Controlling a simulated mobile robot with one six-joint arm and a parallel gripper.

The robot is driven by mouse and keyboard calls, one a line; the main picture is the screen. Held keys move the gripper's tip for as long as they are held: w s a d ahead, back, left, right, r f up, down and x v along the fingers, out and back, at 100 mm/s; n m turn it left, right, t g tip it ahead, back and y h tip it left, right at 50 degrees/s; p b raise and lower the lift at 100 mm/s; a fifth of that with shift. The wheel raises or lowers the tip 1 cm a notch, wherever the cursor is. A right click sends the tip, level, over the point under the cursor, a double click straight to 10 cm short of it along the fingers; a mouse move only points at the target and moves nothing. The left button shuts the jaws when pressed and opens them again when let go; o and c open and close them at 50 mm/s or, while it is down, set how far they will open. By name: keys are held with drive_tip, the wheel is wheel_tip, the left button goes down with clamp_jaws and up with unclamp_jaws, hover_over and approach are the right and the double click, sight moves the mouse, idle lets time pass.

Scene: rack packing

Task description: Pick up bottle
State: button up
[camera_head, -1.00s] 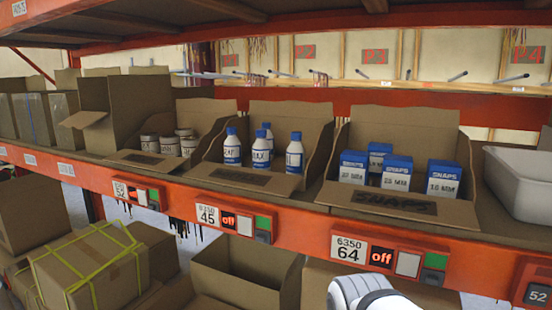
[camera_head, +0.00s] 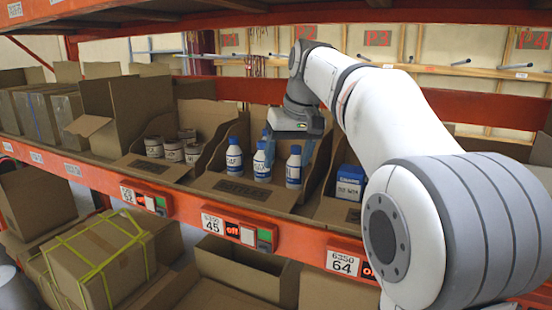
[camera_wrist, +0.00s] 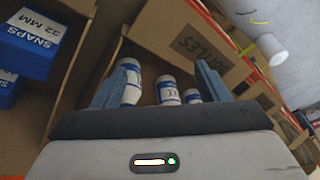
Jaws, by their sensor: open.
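Three white bottles with blue caps and blue-banded labels stand upright in an open cardboard bin (camera_head: 240,190) on the shelf: the left bottle (camera_head: 233,158), the middle bottle (camera_head: 262,163) and the right bottle (camera_head: 294,168). My gripper (camera_head: 288,148) is open and empty over this bin, close above the bottles at its right side. In the wrist view its two blue fingers (camera_wrist: 160,54) are spread, with the bottles (camera_wrist: 130,82), (camera_wrist: 168,90) and (camera_wrist: 192,97) showing between them, partly cut off by the gripper body. I cannot tell whether a finger touches a bottle.
A bin with several small jars (camera_head: 154,147) adjoins on the left. The orange shelf beam (camera_head: 185,205) runs in front, and an upper shelf hangs above.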

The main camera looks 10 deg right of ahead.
wheel_tip(320, 180, up, 3)
drive_tip(key=h+p, duration=0.1)
hover_over(295, 157)
drive_tip(key=s, duration=0.1)
drive_tip(key=shift+a+f, duration=0.1)
drive_tip(key=shift+a, duration=0.05)
drive_tip(key=shift+w+f, duration=0.15)
drive_tip(key=shift+w, duration=0.05)
drive_tip(key=x, duration=0.2)
drive_tip(key=p+x, duration=0.1)
drive_tip(key=x, duration=0.2)
drive_tip(key=d+x, duration=0.1)
drive_tip(key=x, duration=0.1)
drive_tip(key=shift+w+f+p, duration=0.1)
drive_tip(key=shift+w+p, duration=0.15)
drive_tip(key=shift+p, duration=0.1)
drive_tip(key=shift+c, duration=0.6)
drive_tip(key=c, duration=1.1)
